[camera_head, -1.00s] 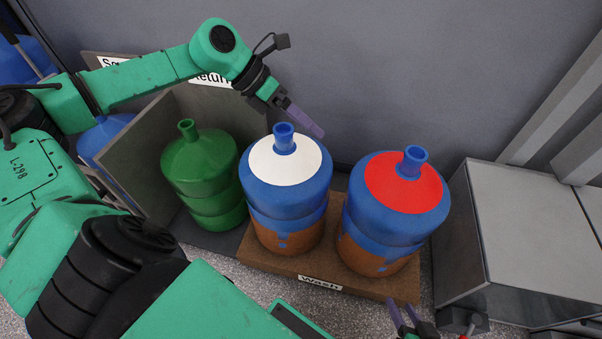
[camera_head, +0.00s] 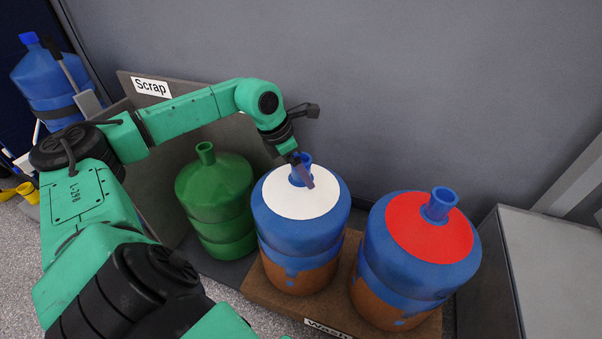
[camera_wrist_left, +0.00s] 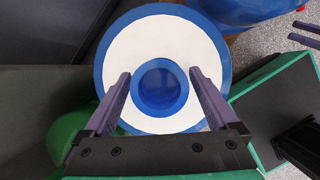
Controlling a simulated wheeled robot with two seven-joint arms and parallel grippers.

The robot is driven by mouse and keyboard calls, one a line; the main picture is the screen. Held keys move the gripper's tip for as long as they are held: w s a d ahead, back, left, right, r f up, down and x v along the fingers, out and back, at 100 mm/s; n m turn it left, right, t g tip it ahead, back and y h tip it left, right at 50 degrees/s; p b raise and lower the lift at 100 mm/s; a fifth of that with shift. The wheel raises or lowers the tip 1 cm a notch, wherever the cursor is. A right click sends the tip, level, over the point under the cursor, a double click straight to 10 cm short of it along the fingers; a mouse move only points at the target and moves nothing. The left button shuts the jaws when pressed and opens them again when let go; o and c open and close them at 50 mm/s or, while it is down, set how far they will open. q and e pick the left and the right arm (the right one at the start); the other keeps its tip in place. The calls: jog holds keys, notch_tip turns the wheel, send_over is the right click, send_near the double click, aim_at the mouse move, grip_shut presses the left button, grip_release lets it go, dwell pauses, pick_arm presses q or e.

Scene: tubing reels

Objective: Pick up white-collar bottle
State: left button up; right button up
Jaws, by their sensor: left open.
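The white-collar bottle (camera_head: 290,232) is blue with a white collar and a brown lower part. It stands upright on the brown Wash platform, between a green bottle and a red-collar bottle. My left gripper (camera_head: 306,176) is at its neck from above. In the left wrist view, the open fingers (camera_wrist_left: 162,92) are on either side of the blue neck (camera_wrist_left: 162,88), with gaps showing on both sides. The white collar (camera_wrist_left: 124,44) rings the neck. The right gripper is out of the head view; purple fingers (camera_wrist_left: 306,34) at the wrist view's right edge look like its fingers.
The green bottle (camera_head: 214,200) stands close on the left, the red-collar bottle (camera_head: 420,255) close on the right. The Wash platform (camera_head: 262,290) is below. A grey box (camera_head: 560,270) is at right. A Scrap sign (camera_head: 151,87) and another blue bottle (camera_head: 50,85) are at left. A grey wall stands behind.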

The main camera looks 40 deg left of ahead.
pick_arm(q)
grip_shut()
jog(key=shift+w+r, duration=0.1)
jog(key=shift+r, duration=0.05)
